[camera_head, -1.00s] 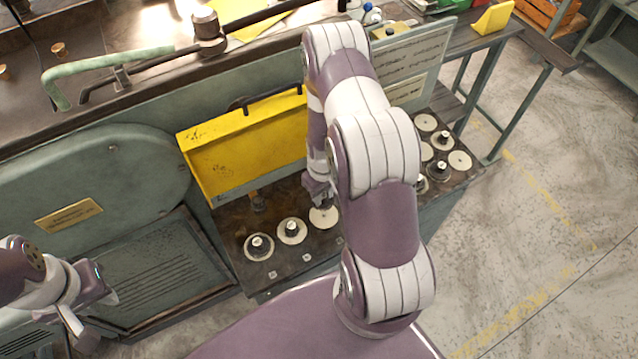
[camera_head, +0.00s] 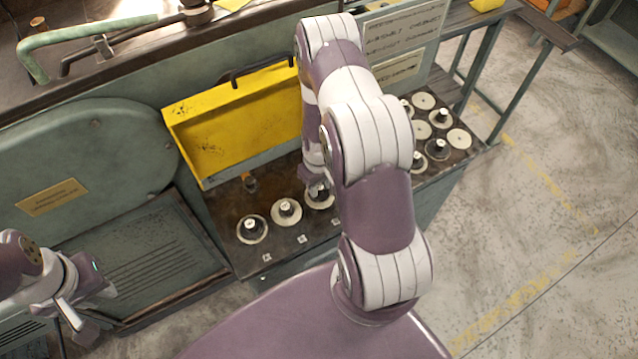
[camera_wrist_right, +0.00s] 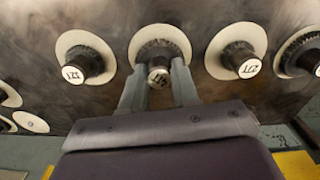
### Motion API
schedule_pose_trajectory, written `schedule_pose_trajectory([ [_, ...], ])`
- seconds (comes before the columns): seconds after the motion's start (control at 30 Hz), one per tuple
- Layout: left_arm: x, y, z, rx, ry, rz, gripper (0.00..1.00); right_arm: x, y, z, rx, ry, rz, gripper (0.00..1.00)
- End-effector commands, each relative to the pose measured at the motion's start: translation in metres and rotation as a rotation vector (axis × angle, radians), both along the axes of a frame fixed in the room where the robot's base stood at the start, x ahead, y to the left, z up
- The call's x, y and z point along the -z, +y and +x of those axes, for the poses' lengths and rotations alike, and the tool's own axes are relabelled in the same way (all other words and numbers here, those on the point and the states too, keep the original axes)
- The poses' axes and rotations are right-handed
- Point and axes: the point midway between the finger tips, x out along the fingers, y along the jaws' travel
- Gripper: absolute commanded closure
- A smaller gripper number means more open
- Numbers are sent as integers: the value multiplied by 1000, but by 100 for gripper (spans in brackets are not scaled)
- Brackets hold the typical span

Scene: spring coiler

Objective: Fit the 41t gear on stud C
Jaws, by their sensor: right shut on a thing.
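The 41t gear (camera_wrist_right: 151,48) is a dark toothed gear with a metal hub (camera_wrist_right: 158,77), whose number is upside down and hard to read. My right gripper (camera_wrist_right: 158,84) is shut on this hub. The gear is over a pale disc (camera_wrist_right: 176,34), the third from the left along the bench in the head view (camera_head: 313,204); it looks close to or on it. I cannot tell if it is fully seated. The stud is hidden under the gear, and its letter is unreadable. My left gripper (camera_head: 77,318) hangs at the lower left, empty, apart from the gears.
Two gears (camera_head: 251,229) (camera_head: 286,211) stand on pale discs left of my right gripper. Several gears and bare discs (camera_head: 457,138) are on the right end of the bench. The open yellow cover (camera_head: 235,125) rises behind the left-hand gears.

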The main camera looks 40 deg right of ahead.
Motion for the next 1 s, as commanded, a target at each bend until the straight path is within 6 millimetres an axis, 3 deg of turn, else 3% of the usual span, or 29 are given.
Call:
schedule_pose_trajectory([
  [1.0, 6, 0, 0, 0, 0, 0, 77, 7, 0, 0, 0, 0, 0, 100],
])
